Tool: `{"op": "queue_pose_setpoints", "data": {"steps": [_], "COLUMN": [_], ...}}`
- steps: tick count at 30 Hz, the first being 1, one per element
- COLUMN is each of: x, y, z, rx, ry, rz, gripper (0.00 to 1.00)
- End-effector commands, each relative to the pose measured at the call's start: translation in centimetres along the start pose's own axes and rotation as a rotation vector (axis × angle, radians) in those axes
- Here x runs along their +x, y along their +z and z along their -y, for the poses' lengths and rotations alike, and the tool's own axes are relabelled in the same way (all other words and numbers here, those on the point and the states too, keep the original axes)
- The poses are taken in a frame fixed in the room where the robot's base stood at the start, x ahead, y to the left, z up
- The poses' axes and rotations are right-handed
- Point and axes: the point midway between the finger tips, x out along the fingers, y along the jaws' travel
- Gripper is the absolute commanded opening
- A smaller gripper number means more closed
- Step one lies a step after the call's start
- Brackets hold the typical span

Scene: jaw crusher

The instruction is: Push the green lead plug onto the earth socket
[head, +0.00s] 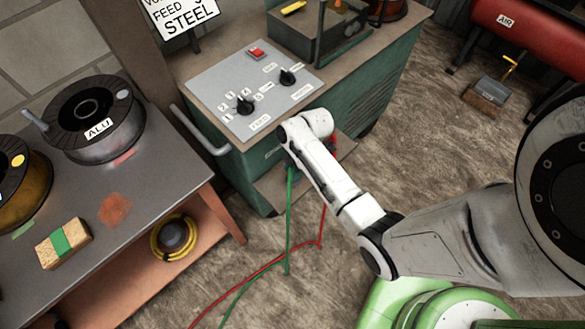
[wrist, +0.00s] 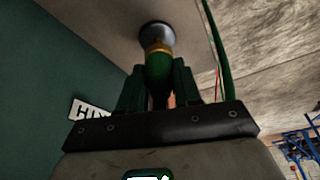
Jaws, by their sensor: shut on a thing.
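In the wrist view my gripper (wrist: 159,70) is shut on the green lead plug (wrist: 158,68), one dark finger on each side. The plug has a brass-coloured collar at its front end. That end meets a dark round socket (wrist: 155,32) on the pale panel, and the two are lined up. I cannot tell how far the plug is in. The green lead (head: 289,220) hangs from the gripper at the front of the green welder cabinet (head: 235,165) in the head view. There my wrist hides the plug, socket and jaws.
A red lead (head: 270,265) runs along the floor beside the green one. A workbench (head: 170,190) with wire spools (head: 97,150) stands at left. A red air tank (head: 530,35) is at the top right. Open floor (head: 420,150) lies right of the cabinet.

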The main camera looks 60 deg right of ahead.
Motion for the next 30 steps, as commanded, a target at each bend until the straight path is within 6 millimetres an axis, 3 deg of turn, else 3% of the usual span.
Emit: {"op": "queue_pose_setpoints", "data": {"steps": [6,30], "x": [1.22,1.12], "y": [0.38,0.32], "z": [-0.03,0.02], "rx": [0.0,-0.002], "ry": [0.001,0.006], "rz": [0.0,0.0], "gripper": [0.02,0.02]}}
